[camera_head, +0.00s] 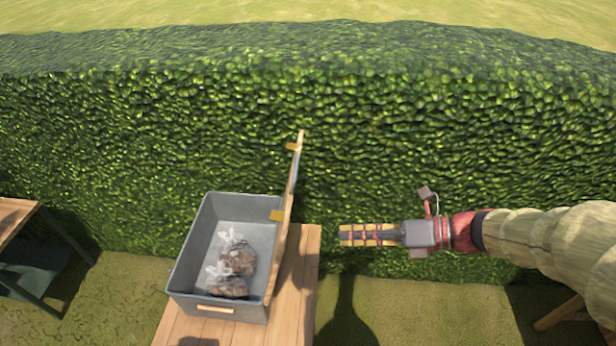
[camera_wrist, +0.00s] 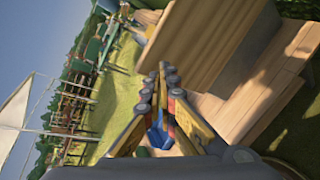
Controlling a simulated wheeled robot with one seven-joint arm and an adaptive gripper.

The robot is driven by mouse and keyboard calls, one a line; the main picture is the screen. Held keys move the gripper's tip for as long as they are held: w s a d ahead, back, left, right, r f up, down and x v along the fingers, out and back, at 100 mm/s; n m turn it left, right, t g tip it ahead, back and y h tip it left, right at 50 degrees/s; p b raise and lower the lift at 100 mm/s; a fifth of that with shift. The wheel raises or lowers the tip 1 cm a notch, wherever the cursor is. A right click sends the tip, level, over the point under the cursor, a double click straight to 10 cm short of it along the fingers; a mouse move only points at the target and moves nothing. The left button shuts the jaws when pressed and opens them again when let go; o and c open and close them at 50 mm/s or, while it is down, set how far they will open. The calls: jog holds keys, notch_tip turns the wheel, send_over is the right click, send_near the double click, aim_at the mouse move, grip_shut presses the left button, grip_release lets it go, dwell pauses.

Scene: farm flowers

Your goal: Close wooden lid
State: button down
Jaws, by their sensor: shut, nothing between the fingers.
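The wooden lid (camera_head: 287,215) stands upright, seen nearly edge-on, along the right side of a grey bin (camera_head: 190,245). The bin is open at the top and holds clear bags of brown contents (camera_head: 238,262). My gripper (camera_head: 342,235) is to the right of the lid, with a gap between them, its fingers shut and empty and pointing left. In the wrist view the lid's broad wooden face (camera_wrist: 205,45) fills the upper middle, beyond the closed fingertips (camera_wrist: 165,75).
The bin stands on a wooden table (camera_head: 300,265), whose right part is bare. A tall green hedge (camera_head: 420,130) runs behind. Another table (camera_head: 15,215) is at the far left. Grass shows between the tables.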

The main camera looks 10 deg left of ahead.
jog(key=w+d+r+m+t+y+p, duration=0.1)
jog(key=w+d+r+m+t+y, duration=0.2)
jog(key=w+m, duration=0.55)
jog(key=f+b+x, duration=0.1)
jog(key=b+x, duration=0.2)
jog(key=x, duration=1.1)
jog(key=shift+s+a+m+t, duration=0.25)
jog(key=shift+a+m+t, duration=0.05)
jog(key=shift+m, duration=0.05)
jog(key=shift+h, duration=0.3)
